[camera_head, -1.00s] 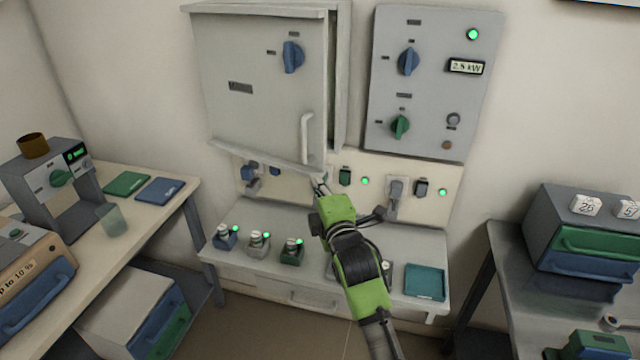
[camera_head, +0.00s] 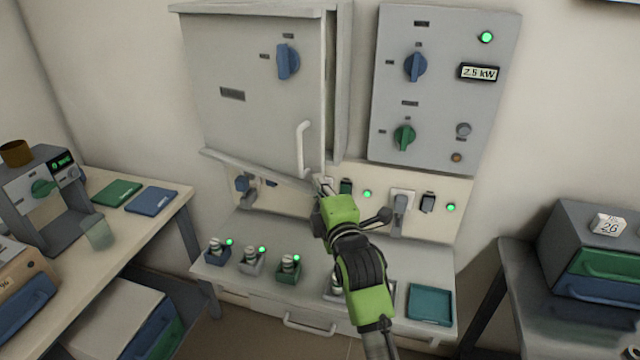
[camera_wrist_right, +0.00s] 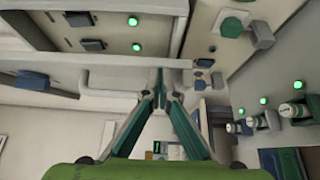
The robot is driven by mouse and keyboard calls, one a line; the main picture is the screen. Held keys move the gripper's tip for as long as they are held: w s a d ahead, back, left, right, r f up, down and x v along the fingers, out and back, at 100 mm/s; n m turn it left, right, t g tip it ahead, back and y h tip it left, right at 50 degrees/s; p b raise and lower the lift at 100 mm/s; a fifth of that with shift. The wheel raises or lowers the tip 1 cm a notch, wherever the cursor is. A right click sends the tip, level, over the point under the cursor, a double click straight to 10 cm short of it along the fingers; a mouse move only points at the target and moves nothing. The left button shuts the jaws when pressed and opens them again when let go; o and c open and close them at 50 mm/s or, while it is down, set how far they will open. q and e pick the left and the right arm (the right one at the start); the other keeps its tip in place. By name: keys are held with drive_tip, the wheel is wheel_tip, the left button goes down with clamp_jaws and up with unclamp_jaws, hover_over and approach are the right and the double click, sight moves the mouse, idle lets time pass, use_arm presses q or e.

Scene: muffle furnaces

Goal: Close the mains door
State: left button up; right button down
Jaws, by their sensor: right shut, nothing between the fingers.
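The mains door (camera_head: 255,100) is the large grey cabinet door at the upper middle of the head view. It has a blue knob (camera_head: 287,62) and a white upright handle (camera_head: 303,148) near its right edge. It stands ajar, with a gap along its right side. My right gripper (camera_head: 322,186) is shut and empty at the door's lower right corner, below the handle. Whether it touches the door is unclear. In the right wrist view its fingers (camera_wrist_right: 163,88) meet near a pale edge. My left gripper is not in view.
A grey control panel (camera_head: 440,120) with knobs and a 2.5 kW display is right of the cabinet. Below is a bench (camera_head: 250,288) with several small lit devices and a teal tray (camera_head: 429,305). Side tables stand left and right.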

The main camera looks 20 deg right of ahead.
drive_tip(key=w+d, duration=0.8)
drive_tip(key=shift+d+r, duration=0.1)
drive_tip(key=shift+d, duration=0.05)
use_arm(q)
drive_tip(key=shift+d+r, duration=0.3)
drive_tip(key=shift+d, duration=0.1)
use_arm(e)
drive_tip(key=shift+r, duration=0.1)
use_arm(q)
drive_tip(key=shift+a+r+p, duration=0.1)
drive_tip(key=shift+p, duration=0.25)
use_arm(e)
drive_tip(key=shift+s, duration=0.1)
